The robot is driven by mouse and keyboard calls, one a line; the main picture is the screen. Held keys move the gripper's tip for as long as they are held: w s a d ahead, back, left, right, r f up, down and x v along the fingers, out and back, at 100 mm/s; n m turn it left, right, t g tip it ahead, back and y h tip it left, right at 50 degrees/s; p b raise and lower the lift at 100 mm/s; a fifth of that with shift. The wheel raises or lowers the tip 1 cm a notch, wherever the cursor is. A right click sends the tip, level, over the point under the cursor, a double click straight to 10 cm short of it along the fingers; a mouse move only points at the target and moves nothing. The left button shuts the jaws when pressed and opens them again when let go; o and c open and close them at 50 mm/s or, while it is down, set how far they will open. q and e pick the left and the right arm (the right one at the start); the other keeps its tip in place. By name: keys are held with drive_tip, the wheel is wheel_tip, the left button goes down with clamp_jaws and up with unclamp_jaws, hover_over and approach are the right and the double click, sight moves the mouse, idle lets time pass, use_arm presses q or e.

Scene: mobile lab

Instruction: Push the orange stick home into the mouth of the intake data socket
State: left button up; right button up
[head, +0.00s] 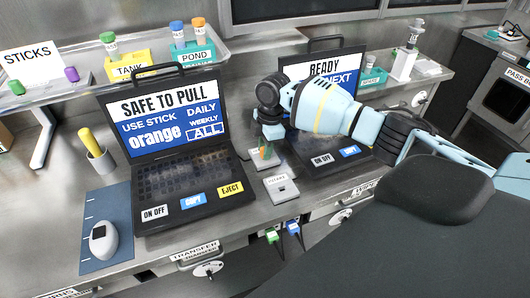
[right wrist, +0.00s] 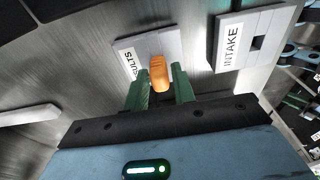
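The orange stick (right wrist: 158,73) is between the green fingers of my right gripper (right wrist: 161,84), which looks shut on it. In the head view, my right gripper (head: 266,154) points down at the results socket block. In the right wrist view the stick overlaps this results block (right wrist: 128,49); whether its end is in that block's mouth is hidden. The intake data socket (right wrist: 231,46) is a pale block with a dark mouth, right of the stick and apart from it. It also shows in the head view (head: 281,188), nearer the counter's front edge. My left gripper is not in view.
A laptop (head: 180,150) reading "SAFE TO PULL", "orange" and "ALL" stands left of the sockets. A second laptop (head: 325,66) reading "READY" is behind my right arm. Green and blue plugs (head: 292,228) hang below the counter edge. A mouse (head: 103,240) lies on a blue mat.

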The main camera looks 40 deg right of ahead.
clamp_jaws()
wheel_tip(320, 180, up, 9)
drive_tip(key=shift+r, duration=0.2)
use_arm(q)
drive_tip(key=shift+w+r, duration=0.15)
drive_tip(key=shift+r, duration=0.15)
use_arm(e)
drive_tip(key=shift+r, duration=0.35)
use_arm(q)
drive_tip(key=shift+p, duration=0.3)
use_arm(e)
drive_tip(key=shift+s, duration=0.1)
